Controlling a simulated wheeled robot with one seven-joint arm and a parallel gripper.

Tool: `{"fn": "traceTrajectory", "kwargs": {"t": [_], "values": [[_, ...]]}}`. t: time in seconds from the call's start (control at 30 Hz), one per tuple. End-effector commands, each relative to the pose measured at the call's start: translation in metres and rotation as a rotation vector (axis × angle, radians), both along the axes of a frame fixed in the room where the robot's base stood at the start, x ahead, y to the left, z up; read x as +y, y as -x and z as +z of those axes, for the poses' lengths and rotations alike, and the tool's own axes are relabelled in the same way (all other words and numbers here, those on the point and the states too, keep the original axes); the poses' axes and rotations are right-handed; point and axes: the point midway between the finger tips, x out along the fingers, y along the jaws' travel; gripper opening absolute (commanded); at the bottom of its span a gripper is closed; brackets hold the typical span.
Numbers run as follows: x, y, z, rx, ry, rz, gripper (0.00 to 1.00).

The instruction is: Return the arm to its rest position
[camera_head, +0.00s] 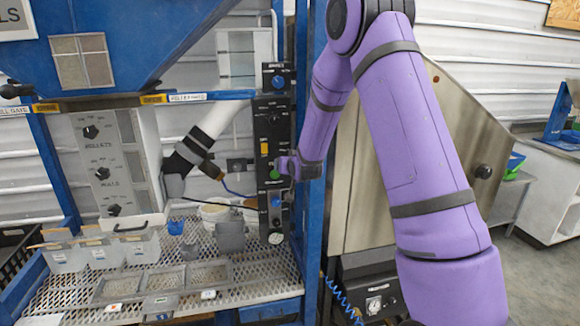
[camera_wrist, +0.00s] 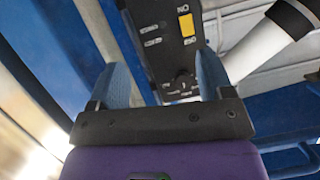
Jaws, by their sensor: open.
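My purple arm reaches in from the right in the head view, bent at a high elbow. My gripper (camera_head: 284,166) is in front of the black control panel (camera_head: 272,118), which is fixed to a blue upright. In the wrist view my gripper (camera_wrist: 162,88) is open and nothing shows between its two blue fingers. The control panel (camera_wrist: 172,30) lies just beyond the fingertips, with a yellow switch (camera_wrist: 187,24) and a dark knob between them. I cannot tell whether a finger touches the panel.
A blue upright (camera_head: 311,190) stands close beside my forearm. A metal panel (camera_head: 360,185) is behind my arm. A perforated bench (camera_head: 258,265) holds several bins (camera_head: 62,258) and a grey cup (camera_head: 231,238).

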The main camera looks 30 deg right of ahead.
Motion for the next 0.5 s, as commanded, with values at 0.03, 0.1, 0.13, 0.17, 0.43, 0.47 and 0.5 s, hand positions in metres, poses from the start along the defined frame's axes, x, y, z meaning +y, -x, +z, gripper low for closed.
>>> {"fn": "traceTrajectory", "kwargs": {"t": [0.03, 0.1, 0.13, 0.17, 0.43, 0.47, 0.5], "values": [[0.0001, 0.0, -0.0001, 0.0, 0.0, 0.0, 0.74], [0.0001, -0.0001, -0.0001, 0.0, 0.0, 0.0, 0.74], [0.0001, -0.0001, -0.0002, 0.0, 0.0, 0.0, 0.74], [0.0, 0.0, -0.0002, 0.0, 0.0, 0.0, 0.74], [0.0003, 0.0003, 0.001, 0.001, 0.0, 0.0, 0.74], [0.0009, 0.001, 0.0026, 0.002, 0.0, 0.002, 0.74], [0.0021, 0.0024, 0.0061, 0.007, -0.001, 0.004, 0.74]]}}
